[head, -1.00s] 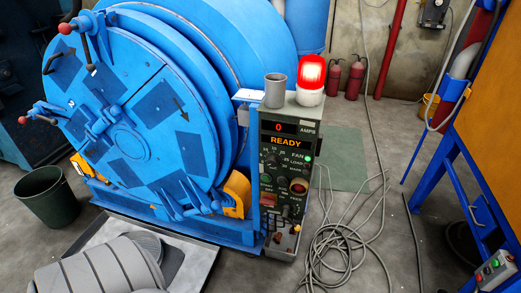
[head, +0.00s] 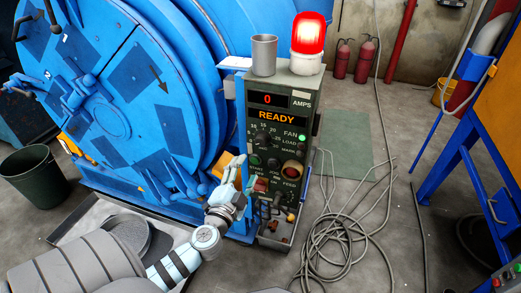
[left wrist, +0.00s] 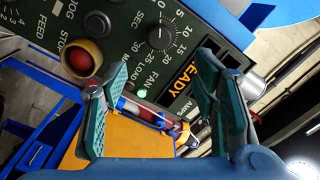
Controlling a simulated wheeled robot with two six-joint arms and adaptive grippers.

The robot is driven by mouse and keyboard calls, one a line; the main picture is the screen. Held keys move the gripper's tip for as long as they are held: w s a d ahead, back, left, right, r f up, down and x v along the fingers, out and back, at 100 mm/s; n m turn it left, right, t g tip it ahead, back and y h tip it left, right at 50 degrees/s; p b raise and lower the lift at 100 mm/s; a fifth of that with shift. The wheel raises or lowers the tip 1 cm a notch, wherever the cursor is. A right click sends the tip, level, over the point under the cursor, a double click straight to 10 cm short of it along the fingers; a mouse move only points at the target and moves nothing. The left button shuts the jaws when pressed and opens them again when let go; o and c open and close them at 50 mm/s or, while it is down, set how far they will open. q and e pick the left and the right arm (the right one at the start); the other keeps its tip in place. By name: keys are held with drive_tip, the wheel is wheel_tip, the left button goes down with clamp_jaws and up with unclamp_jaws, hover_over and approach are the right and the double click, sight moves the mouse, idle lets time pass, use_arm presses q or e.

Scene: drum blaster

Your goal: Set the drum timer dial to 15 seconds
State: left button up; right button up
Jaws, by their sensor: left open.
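The timer dial is a round black knob (left wrist: 160,36) on the dark green control panel (left wrist: 110,25). It sits in a ring of numbers marked SEC in the left wrist view. I cannot tell which number its mark points to. In the head view the dial (head: 263,139) is on the upper left of the panel, below the READY display. My left gripper (head: 239,170) is by the panel's left edge, below the dial. My right gripper is out of view.
A lit red beacon (head: 308,34) and a grey cup (head: 264,54) stand on the panel box. The blue drum (head: 110,90) is close on the left. A red button (left wrist: 82,58) is near the dial. Cables (head: 335,225) lie on the floor at right.

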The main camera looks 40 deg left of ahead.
sight(260, 143)
use_arm(q)
drive_tip(key=x, duration=1.3)
drive_tip(key=shift+a, duration=0.1)
drive_tip(key=c, duration=1.1)
drive_tip(key=shift+c, duration=0.2)
